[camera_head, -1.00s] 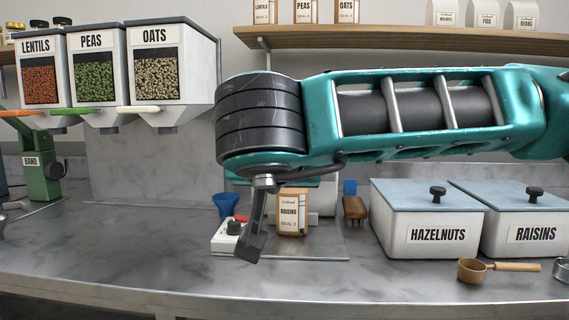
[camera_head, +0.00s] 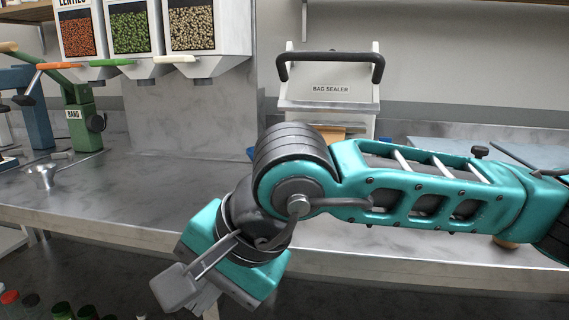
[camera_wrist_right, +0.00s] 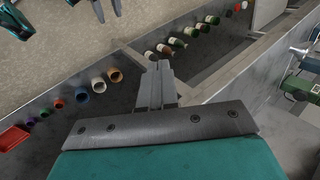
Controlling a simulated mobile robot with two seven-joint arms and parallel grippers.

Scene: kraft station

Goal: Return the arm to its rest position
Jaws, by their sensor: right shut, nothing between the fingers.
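My right arm (camera_head: 430,185) comes in from the right in the head view, and bends down at its elbow in front of the counter. My right gripper (camera_head: 207,302) hangs low at the end of it, in front of the counter's front edge, partly hidden by the wrist and cut by the frame's bottom. In the right wrist view its two fingers (camera_wrist_right: 157,82) are together with nothing between them. The fingers point over a lower shelf and the floor, touching nothing that I can see.
The counter (camera_head: 110,195) lies behind the arm. A bag sealer (camera_head: 330,88), dispensers (camera_head: 131,32) and a green device marked BAND (camera_head: 82,118) stand on or above it. A metal funnel (camera_head: 42,176) sits near its left front. Bottles and jars (camera_wrist_right: 97,85) line a lower shelf.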

